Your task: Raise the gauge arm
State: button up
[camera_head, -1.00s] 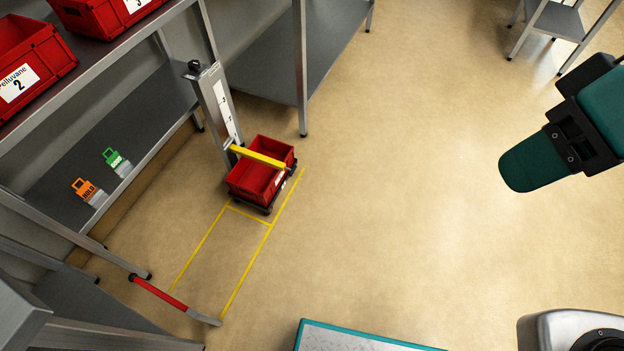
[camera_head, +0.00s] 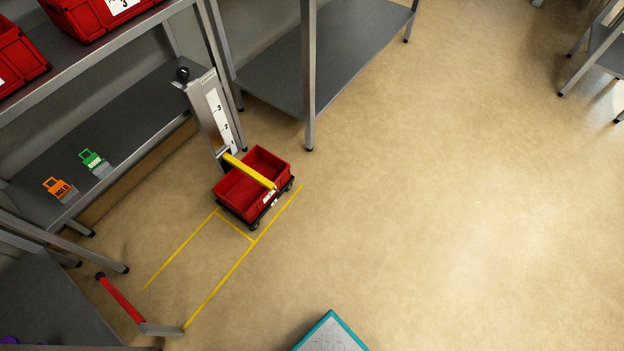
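The yellow gauge arm (camera_head: 250,171) reaches out from the low part of a grey upright post (camera_head: 211,112) with a marked white scale strip and a black knob on top. The arm lies across the top of a red crate (camera_head: 238,196), low on the post. The crate sits on a small dark wheeled dolly (camera_head: 259,214) on the floor. Whether the arm touches the crate, I cannot tell. My gripper is not in view.
Yellow floor lines (camera_head: 221,286) mark a lane in front of the dolly. A grey shelf (camera_head: 110,130) with orange and green tags stands left. A teal-edged platform (camera_head: 330,335) is at the bottom.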

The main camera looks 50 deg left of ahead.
aim_at(225, 155)
jog(key=z, duration=0.05)
jog(key=i, duration=0.7)
jog(key=u, duration=0.75)
jog(key=i, duration=0.55)
jog(key=u, duration=0.45)
